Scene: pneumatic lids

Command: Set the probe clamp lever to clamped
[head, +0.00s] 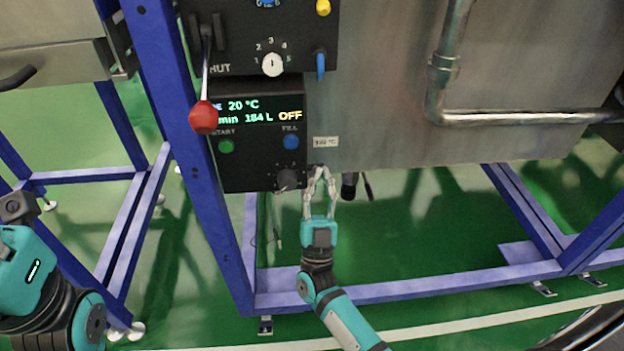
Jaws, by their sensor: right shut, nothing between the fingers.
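A small dark fitting (349,186) with a short black lever (368,188) sits at the tank's lower edge, just below a white tag (326,142) whose small text ends in °C. It looks like the probe clamp, but no clamped or unclamped marking is readable. The lever slants down to the right. My right gripper (319,170) points up, shut and empty, just left of the fitting and apart from the lever. My left arm shows at the lower left edge; its fingers are not visible.
A black control panel (262,168) with green and blue buttons and a grey knob (288,179) is close left of my right gripper. A red-ball lever (204,117) hangs farther left. Blue frame legs (200,170) and a lower beam (420,286) surround the open green floor.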

